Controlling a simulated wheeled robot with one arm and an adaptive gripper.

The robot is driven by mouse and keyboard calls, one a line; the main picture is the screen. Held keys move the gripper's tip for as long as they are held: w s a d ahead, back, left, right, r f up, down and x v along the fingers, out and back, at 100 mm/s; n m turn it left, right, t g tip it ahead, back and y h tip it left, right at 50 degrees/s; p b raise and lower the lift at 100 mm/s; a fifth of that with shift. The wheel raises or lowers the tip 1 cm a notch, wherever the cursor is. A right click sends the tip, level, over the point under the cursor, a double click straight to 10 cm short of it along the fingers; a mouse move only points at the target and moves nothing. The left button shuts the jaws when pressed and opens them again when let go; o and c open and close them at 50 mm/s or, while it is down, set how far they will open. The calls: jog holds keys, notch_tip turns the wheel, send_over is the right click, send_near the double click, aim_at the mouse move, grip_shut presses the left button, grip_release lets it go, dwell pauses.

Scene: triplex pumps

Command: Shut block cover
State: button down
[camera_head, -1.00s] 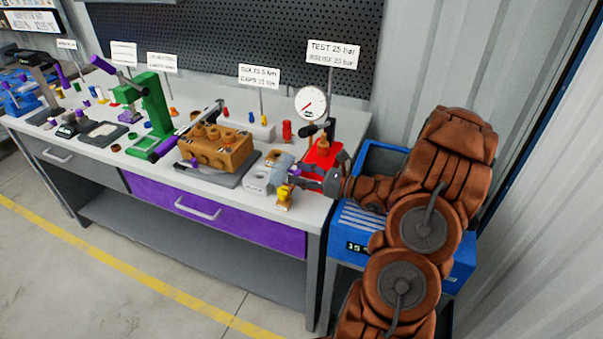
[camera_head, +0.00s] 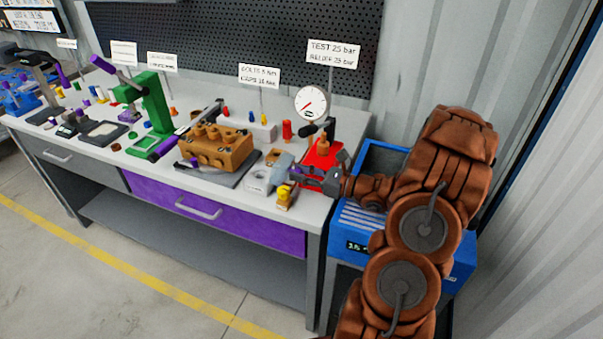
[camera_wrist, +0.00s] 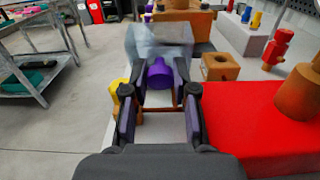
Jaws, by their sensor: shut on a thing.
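The cover (camera_head: 283,165) is a pale grey, partly see-through, tilted piece above the bench near its right end. It also shows in the wrist view (camera_wrist: 160,38), just beyond my fingers. A purple knob (camera_wrist: 160,74) sits between my fingertips, against the cover. My gripper (camera_head: 298,176) is shut on this knob, reaching in from the right; the wrist view also shows the gripper (camera_wrist: 163,88). A white block (camera_head: 258,181) with a round opening stands left of the cover. I cannot tell whether the cover touches it.
A yellow fitting (camera_head: 284,197) stands near the front edge, close to my gripper. A red base (camera_head: 322,158) with a gauge (camera_head: 311,103) stands behind my gripper. A brass pump block (camera_head: 216,150) is to the left. A blue cart (camera_head: 360,222) stands right of the bench.

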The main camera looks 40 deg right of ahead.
jog(key=shift+w+a+r+g+h+p, duration=0.1)
jog(key=shift+w+r+g+h+p, duration=0.05)
jog(key=shift+r+g+p, duration=0.15)
jog(key=shift+w+a+r+g+h+p, duration=0.1)
jog(key=shift+r+g+h+p, duration=0.1)
jog(key=shift+r+p, duration=0.2)
jog(key=shift+w+a+r+g+h+p, duration=0.15)
jog(key=shift+w+r+g+h+p, duration=0.2)
jog(key=shift+g+p, duration=0.35)
jog(key=c, duration=0.9)
grip_release()
jog(key=shift+s, duration=0.15)
jog(key=v, duration=1.1)
jog(key=shift+s+d+r, duration=0.2)
jog(key=shift+s, duration=0.1)
